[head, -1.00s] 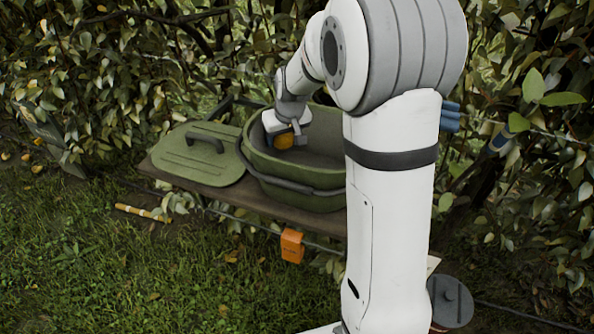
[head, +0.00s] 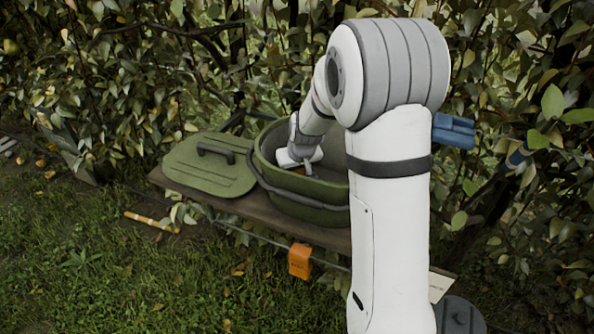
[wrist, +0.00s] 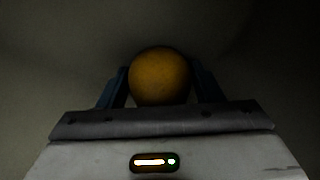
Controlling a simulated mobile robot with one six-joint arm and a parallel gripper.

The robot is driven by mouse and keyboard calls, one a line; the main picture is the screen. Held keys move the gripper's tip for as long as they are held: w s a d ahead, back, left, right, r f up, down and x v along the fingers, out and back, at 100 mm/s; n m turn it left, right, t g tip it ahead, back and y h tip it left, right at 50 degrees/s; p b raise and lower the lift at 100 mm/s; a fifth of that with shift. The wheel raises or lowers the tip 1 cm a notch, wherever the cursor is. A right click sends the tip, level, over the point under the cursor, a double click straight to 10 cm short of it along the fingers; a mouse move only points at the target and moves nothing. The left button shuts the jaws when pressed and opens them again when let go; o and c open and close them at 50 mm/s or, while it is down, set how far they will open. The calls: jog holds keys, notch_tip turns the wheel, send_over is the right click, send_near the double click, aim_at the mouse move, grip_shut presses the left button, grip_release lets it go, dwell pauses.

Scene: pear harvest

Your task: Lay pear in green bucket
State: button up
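The green bucket (head: 300,208) stands open on a wooden bench, right of its lid. My gripper (wrist: 160,88) reaches down inside the bucket, near its left inner side. In the wrist view, a round, yellow-orange pear (wrist: 160,76) sits between the two blue fingers, which close against its sides. In the head view, my wrist and the bucket wall hide most or all of the pear. The bucket's inner wall shows dim around it in the wrist view. I cannot tell whether the pear touches the bucket floor.
The green lid (head: 208,165) with a dark handle lies on the bench (head: 240,206) left of the bucket. An orange box (head: 299,261) hangs at the bench front. A yellow-orange stick (head: 152,221) lies on the grass. Leafy hedge stands behind.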

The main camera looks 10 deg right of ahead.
jog(key=o, duration=0.4)
jog(key=shift+c, duration=0.2)
jog(key=shift+r, duration=0.1)
jog(key=shift+r, duration=0.45)
jog(key=p+v, duration=0.1)
jog(key=v, duration=1)
jog(key=shift+s+p, duration=0.25)
jog(key=shift+p, duration=0.1)
jog(key=shift+r, duration=0.2)
